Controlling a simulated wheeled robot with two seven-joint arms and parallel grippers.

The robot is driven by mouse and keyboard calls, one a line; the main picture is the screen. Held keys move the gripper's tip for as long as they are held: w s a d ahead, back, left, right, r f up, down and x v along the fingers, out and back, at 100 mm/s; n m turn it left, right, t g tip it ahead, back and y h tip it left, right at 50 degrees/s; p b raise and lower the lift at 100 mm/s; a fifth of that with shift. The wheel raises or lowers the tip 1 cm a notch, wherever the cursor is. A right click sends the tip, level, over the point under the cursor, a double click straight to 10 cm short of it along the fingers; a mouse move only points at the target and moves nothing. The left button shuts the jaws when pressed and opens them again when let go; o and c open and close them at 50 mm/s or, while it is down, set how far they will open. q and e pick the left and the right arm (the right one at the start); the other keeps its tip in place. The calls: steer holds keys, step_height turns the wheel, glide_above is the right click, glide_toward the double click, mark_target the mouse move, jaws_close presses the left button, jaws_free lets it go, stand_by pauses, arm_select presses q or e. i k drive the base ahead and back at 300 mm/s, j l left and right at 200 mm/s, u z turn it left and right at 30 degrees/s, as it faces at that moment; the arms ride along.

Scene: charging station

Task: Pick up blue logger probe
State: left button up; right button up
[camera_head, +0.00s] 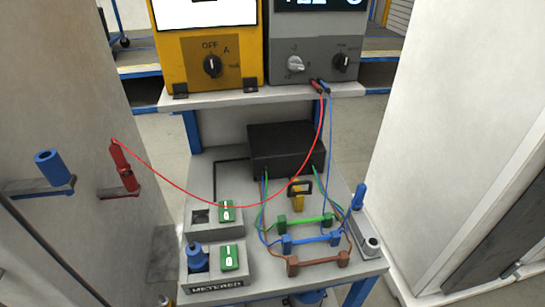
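Several blue probe-like parts show in the head view, and I cannot tell for certain which is the logger probe. One blue cylinder (49,166) sits upright in a bracket on the left panel. A slimmer blue probe (359,196) stands upright in a grey holder (368,240) at the bench's right edge. A blue plug (197,257) stands in the left socket of the box marked METERED. A red probe (121,160) sits in another left-panel bracket, with its red lead running to the grey meter (305,50). Neither of my grippers is in view.
The bench (354,280) carries a black box (286,148), green switches (228,257), and green, blue and brown bars (316,264) with wires. A yellow meter (210,62) stands on the upper shelf. Tall pale panels flank the bench on the left and right (465,130). The red lead hangs across the bench.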

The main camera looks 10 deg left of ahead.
mark_target(361, 190)
steer(key=j+u, duration=0.1)
steer(key=u, duration=1.5)
steer(key=k+l+z, duration=0.1)
steer(key=z, duration=1.9)
steer(key=i+u, duration=0.3)
steer(key=i, duration=0.4)
